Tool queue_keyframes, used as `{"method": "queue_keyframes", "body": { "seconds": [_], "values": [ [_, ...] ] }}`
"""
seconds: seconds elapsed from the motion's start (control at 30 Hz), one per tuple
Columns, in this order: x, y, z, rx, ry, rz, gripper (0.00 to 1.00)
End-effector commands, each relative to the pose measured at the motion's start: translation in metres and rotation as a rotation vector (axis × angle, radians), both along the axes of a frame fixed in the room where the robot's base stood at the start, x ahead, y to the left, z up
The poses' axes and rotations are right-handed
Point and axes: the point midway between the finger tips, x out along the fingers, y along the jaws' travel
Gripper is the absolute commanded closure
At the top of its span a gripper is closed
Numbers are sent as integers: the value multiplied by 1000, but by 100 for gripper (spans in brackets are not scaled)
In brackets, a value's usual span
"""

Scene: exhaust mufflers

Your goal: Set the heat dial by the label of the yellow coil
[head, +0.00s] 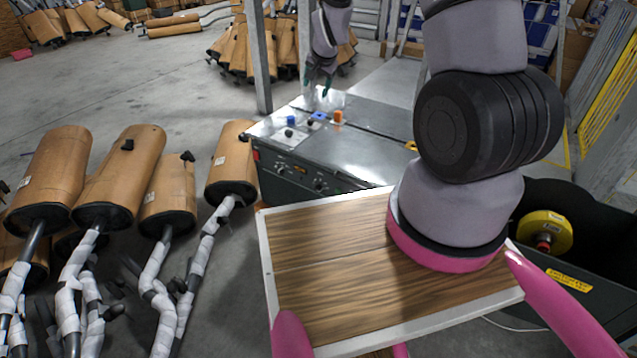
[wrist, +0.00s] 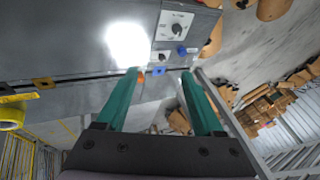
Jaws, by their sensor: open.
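The yellow coil (head: 548,228) sits at the right in the head view, with a red part at its middle. A yellow label (head: 568,280) is on the dark bin below it; its print is too small to read. Dark dials with pale scales (head: 281,167) are on the front face of the grey metal bench; I cannot tell which is the heat dial. In the wrist view, a dial (wrist: 177,28) shows on a pale plate. My gripper (head: 320,82) hangs above the far part of the bench, apart from the dials. Its green fingers (wrist: 161,76) are open and empty.
The grey bench (head: 365,160) carries small blue items and an orange block (head: 338,116) on top. Wrapped mufflers (head: 128,175) stand at the left. A metal post (head: 258,60) rises behind the bench. A dark bin (head: 600,225) is at the right.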

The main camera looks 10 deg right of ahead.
Motion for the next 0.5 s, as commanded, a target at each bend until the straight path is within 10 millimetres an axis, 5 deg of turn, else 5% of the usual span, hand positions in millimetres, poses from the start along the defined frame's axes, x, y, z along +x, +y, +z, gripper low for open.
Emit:
{"method": "queue_keyframes", "body": {
  "seconds": [0.03, 0.3, 0.5],
  "values": [
    [2, 2, -35, -2, 16, -14, 31],
    [-7, 4, -190, -13, 32, -95, 31],
    [-37, 3, -285, -24, 36, -137, 31]
  ]
}}
